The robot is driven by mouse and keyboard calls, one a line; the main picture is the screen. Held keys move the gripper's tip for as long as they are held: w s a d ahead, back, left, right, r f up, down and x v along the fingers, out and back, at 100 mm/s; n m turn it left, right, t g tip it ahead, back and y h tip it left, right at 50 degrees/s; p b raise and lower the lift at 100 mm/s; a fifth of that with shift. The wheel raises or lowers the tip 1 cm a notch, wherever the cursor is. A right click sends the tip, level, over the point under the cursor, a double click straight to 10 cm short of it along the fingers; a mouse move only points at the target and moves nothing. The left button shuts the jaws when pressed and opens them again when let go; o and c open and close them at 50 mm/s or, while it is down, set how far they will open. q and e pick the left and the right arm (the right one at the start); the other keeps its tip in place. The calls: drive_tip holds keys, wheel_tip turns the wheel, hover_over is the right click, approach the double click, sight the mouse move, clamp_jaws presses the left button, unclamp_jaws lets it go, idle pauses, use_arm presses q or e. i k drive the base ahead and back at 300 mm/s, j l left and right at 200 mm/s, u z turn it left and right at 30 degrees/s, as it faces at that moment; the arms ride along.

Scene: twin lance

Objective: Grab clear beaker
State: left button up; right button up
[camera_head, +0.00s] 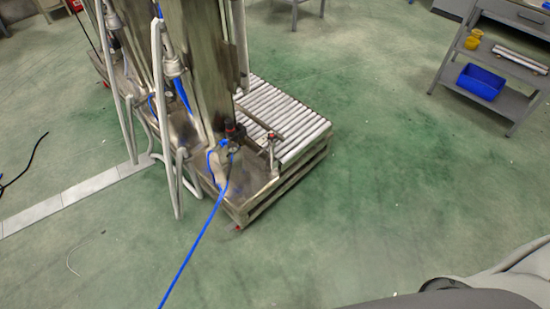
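I see no clear beaker in the head view. Neither of my grippers shows. A grey and black rounded shape, which looks like part of my own body, fills the bottom right corner and hides the floor behind it.
A metal machine (205,70) with a roller bed (285,115) stands on the floor at upper left to centre. A blue hose (195,250) runs from it towards me. A grey shelf at upper right holds a blue bin (481,82) and a yellow item (473,39). Green floor (400,180) between is clear.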

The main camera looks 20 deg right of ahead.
sight(237, 160)
drive_tip(key=i+j+z, duration=0.25)
drive_tip(key=i+j, duration=0.35)
drive_tip(key=i+j+z, duration=0.25)
drive_tip(key=i+j, duration=0.45)
